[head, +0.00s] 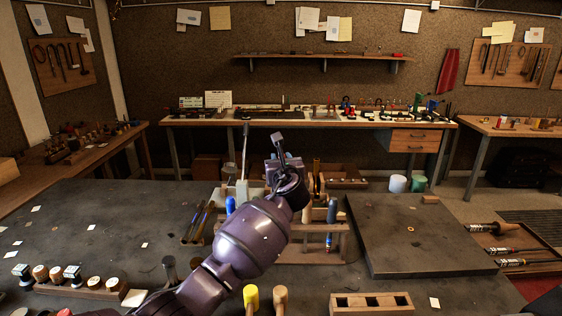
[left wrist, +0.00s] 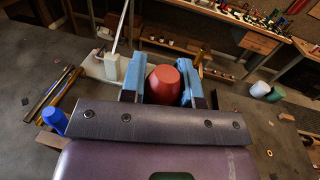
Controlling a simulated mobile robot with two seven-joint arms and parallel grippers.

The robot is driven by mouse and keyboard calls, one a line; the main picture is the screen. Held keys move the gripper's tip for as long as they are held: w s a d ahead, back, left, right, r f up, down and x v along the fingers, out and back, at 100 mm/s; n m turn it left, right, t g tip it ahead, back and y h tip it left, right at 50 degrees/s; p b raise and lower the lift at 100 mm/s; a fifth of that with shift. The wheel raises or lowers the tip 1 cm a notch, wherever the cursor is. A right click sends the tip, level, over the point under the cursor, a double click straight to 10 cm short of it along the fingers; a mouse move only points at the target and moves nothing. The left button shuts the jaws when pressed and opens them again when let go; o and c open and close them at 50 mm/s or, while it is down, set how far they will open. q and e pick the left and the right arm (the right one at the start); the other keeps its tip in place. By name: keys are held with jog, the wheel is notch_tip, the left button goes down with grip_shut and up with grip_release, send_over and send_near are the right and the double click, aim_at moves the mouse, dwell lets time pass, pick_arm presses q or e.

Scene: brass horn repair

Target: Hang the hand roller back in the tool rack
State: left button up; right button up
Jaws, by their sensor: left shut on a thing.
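My left gripper (head: 283,156) reaches in over the middle of the bench, above the wooden tool rack (head: 326,256). In the left wrist view, its two blue-padded fingers (left wrist: 162,87) are shut on a rounded red handle (left wrist: 164,84), which I take to be the hand roller's. The rest of the roller is hidden beneath the gripper, and I cannot make it out in the head view. The rack holds upright tools, among them a blue-and-black handle (head: 331,222). My arm covers part of the rack, so I cannot tell which slots are free. My right gripper is not in view.
A thin metal rod (head: 244,150) stands upright left of my gripper. A dark flat slab (head: 415,238) lies right of the rack. A yellow-headed mallet (head: 251,297) and a slotted wooden block (head: 371,304) are in front. The bench at left has clear areas.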

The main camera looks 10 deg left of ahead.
pick_arm(q)
jog(key=shift+f, duration=0.1)
dwell(0.3)
jog(key=shift+f+b, duration=0.85)
jog(key=shift+f, duration=1.05)
jog(key=shift+p, duration=0.9)
dwell(0.6)
jog(key=shift+f, duration=0.1)
